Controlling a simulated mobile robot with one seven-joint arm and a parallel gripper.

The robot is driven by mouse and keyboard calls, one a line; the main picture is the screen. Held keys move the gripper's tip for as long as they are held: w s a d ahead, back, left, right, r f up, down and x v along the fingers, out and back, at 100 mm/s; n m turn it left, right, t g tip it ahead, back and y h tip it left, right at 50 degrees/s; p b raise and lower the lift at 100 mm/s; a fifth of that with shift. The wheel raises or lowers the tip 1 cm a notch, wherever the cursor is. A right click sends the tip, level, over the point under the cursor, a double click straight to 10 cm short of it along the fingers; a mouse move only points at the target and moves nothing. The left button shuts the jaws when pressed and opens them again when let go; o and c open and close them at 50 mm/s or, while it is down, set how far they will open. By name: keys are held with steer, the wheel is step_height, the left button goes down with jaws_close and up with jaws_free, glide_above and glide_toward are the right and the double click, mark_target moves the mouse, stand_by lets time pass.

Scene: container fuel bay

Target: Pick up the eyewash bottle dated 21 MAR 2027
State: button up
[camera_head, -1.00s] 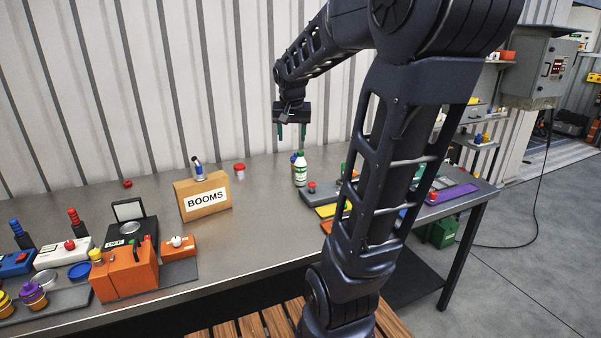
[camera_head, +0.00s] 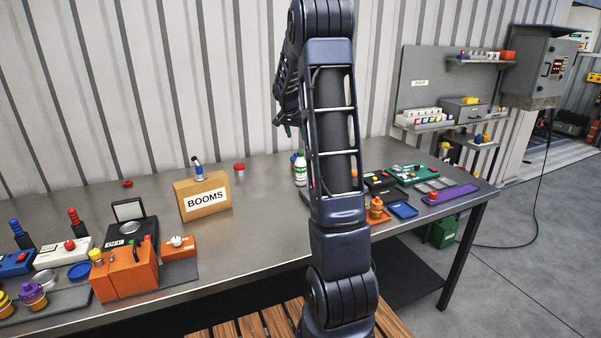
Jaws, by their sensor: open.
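A white bottle with a green cap and green label (camera_head: 300,172) stands upright on the metal bench, just left of my arm. Any date on it is too small to read. A bluish thing (camera_head: 293,158) shows partly behind it. Another small white and blue bottle-like thing (camera_head: 197,168) shows above the BOOMS box, its lower part hidden. My gripper (camera_head: 288,131) is above and behind the green-capped bottle in the picture, apart from it. It is open and empty, mostly hidden by my arm.
The cardboard BOOMS box (camera_head: 203,197) stands mid-bench, with a red-topped jar (camera_head: 239,168) behind it. An orange case (camera_head: 124,270) and several devices crowd the left. Trays, including a purple one (camera_head: 453,194), lie right. Bare bench lies between box and bottle.

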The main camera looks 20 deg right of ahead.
mark_target(300, 152)
steer(key=x, duration=0.5)
steer(key=shift+w+d+f, duration=0.1)
steer(key=shift+w+d, duration=0.1)
steer(key=shift+x, duration=3)
steer(key=shift+s+a, duration=0.1)
steer(key=shift+a, duration=0.05)
jaws_close()
